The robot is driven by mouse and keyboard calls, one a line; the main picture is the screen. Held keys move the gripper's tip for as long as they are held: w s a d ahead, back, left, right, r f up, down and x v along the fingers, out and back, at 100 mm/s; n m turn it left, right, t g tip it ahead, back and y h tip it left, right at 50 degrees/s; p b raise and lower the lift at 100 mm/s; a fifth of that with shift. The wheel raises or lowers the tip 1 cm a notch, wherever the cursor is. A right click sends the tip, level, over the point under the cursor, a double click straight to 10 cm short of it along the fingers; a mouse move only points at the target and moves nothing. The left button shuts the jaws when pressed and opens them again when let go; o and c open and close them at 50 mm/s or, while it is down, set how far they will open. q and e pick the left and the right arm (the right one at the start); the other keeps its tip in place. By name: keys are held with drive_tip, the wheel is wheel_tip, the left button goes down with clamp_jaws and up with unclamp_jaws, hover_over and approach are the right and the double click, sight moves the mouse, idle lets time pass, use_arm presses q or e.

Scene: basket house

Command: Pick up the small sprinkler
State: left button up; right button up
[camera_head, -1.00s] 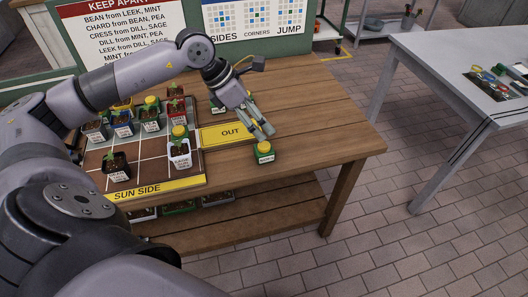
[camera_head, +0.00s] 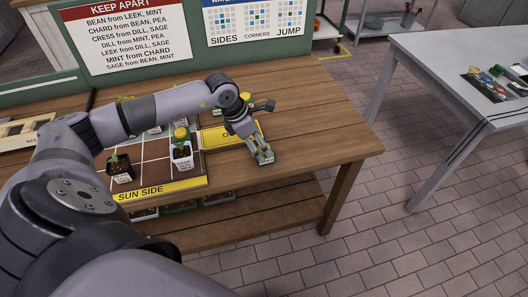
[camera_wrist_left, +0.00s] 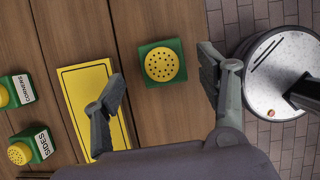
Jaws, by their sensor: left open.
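In the left wrist view a green block with a round yellow perforated top, a sprinkler (camera_wrist_left: 161,64), stands on the wooden bench. My left gripper (camera_wrist_left: 158,85) is open, with one finger on each side of it and gaps between. In the head view my left gripper (camera_head: 262,154) covers most of that sprinkler. Its own label cannot be read now. Two more green-and-yellow sprinklers, labelled CORNERS (camera_wrist_left: 18,92) and SIDES (camera_wrist_left: 35,146), stand at the left of the wrist view. Which one is the small sprinkler cannot be told from labels. My right gripper is not seen.
A yellow OUT plate (camera_head: 215,136) lies beside the sprinkler. The planting grid (camera_head: 150,177) holds potted plants, with a SUN SIDE strip along its front. The wooden bench's (camera_head: 330,140) right part is clear. A grey table (camera_head: 440,60) with small tools stands at right.

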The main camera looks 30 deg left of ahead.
use_arm(q)
drive_tip(key=p+x, duration=0.1)
drive_tip(key=x, duration=0.4)
drive_tip(key=shift+d, duration=0.1)
drive_tip(key=shift+r, duration=0.1)
drive_tip(key=shift+c, duration=0.4)
drive_tip(key=c, duration=1.3)
